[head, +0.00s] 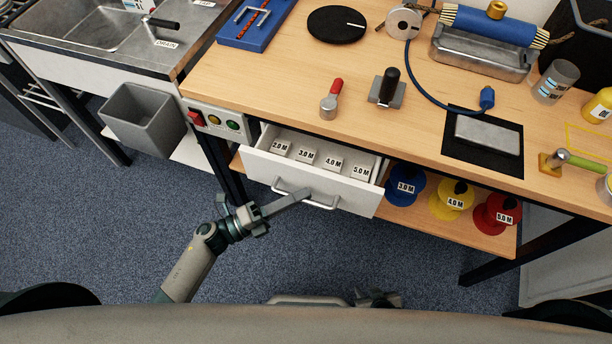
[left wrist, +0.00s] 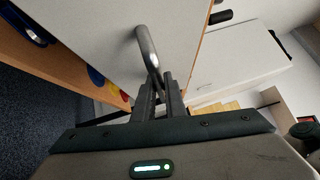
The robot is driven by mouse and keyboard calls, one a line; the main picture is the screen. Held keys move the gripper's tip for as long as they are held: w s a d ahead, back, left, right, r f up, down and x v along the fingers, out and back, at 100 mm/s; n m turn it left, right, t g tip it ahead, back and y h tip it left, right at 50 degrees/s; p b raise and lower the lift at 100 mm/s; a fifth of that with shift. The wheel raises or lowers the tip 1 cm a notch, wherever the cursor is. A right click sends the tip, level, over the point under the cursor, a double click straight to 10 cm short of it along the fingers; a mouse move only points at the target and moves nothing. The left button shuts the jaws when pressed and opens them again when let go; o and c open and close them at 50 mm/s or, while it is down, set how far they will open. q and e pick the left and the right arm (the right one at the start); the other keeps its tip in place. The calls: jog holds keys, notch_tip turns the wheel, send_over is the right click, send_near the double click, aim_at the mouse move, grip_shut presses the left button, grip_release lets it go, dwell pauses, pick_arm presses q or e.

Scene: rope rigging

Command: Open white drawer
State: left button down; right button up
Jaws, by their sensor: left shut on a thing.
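The white drawer (head: 310,183) under the workbench stands pulled out. My left gripper (head: 301,197) reaches up from the lower left and is shut on the handle. In the left wrist view, the handle (left wrist: 147,47) runs down between the fingers of my left gripper (left wrist: 160,88), against the white drawer front (left wrist: 100,35). My right gripper (head: 378,298) shows only in part at the bottom of the head view; its fingers cannot be made out.
Blue (head: 405,188), yellow (head: 449,201) and red (head: 497,214) spools sit on the lower shelf right of the drawer. A grey bin (head: 143,120) and a button panel (head: 216,121) are on the left. The blue carpet (head: 340,255) in front is clear.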

pick_arm(q)
jog(key=s+a, duration=0.3)
jog(key=s, duration=0.7)
jog(key=s+a, duration=0.4)
jog(key=s, duration=0.7)
jog(key=shift+s, duration=0.1)
jog(key=c, duration=2.1)
grip_release()
jog(key=shift+a, duration=0.1)
